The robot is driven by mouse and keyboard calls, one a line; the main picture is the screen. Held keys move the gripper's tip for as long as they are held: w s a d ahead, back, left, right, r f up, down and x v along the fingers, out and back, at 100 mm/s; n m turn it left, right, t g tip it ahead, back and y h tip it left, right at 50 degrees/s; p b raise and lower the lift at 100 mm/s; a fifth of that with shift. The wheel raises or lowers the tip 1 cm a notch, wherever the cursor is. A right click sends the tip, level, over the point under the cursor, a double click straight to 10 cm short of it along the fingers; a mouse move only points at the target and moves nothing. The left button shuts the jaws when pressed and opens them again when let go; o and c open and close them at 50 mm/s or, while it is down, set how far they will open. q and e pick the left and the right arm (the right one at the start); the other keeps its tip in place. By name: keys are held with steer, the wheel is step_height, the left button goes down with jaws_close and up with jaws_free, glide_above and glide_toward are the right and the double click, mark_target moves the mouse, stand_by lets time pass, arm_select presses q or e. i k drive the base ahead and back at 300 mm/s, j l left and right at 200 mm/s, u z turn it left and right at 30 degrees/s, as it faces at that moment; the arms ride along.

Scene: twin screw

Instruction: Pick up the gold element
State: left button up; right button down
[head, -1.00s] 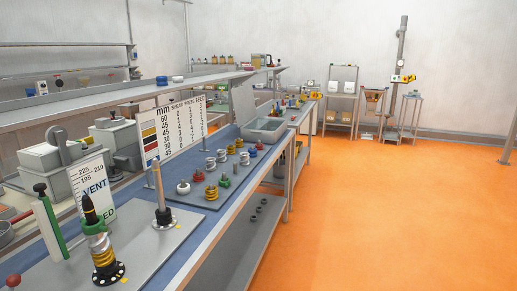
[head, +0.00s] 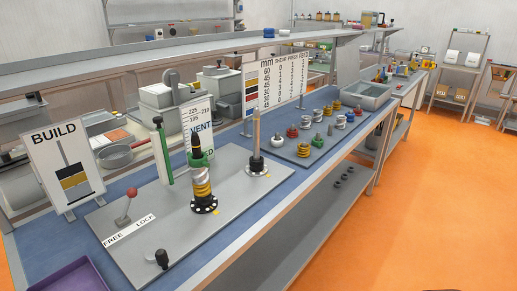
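Several small ring-like elements stand on a grey plate (head: 322,156) on the workbench, right of centre in the head view. A gold element (head: 304,149) sits at the plate's near edge. Another gold element (head: 336,105) sits at its far side. Red, white, silver and dark green ones stand among them. A gold coiled element (head: 202,187) is also around a black-tipped post with a green collar on the near fixture plate. Neither of my grippers is in view.
The fixture plate (head: 150,262) carries a red-knobbed lever (head: 127,208) and a thin upright rod (head: 257,145). A BUILD sign (head: 62,165), a chart board (head: 278,85) and a grey bin (head: 368,96) stand on the bench. A purple tray (head: 75,278) is at bottom left. Orange floor at right is clear.

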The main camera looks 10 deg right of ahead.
mark_target(302, 152)
steer(key=u, duration=0.45)
steer(key=l+u, duration=0.35)
steer(key=i+l+u, duration=0.15)
steer(key=u, duration=0.25)
steer(key=l+u, duration=0.45)
steer(key=l, duration=0.35)
steer(key=k+l+u, duration=0.15)
steer(key=l, duration=0.3)
steer(key=l+u, duration=0.1)
steer(key=l, duration=0.35)
steer(key=k+l+u, duration=0.1)
steer(key=l, duration=0.3)
steer(key=k+l+u, duration=0.15)
steer(key=l, duration=0.25)
steer(key=k+l+u, duration=0.1)
steer(key=l, duration=0.3)
steer(key=k+l, duration=0.1)
steer(key=l, duration=0.2)
steer(key=k+l, duration=0.1)
steer(key=l, duration=0.15)
steer(key=k+l, duration=0.1)
steer(key=l, duration=0.2)
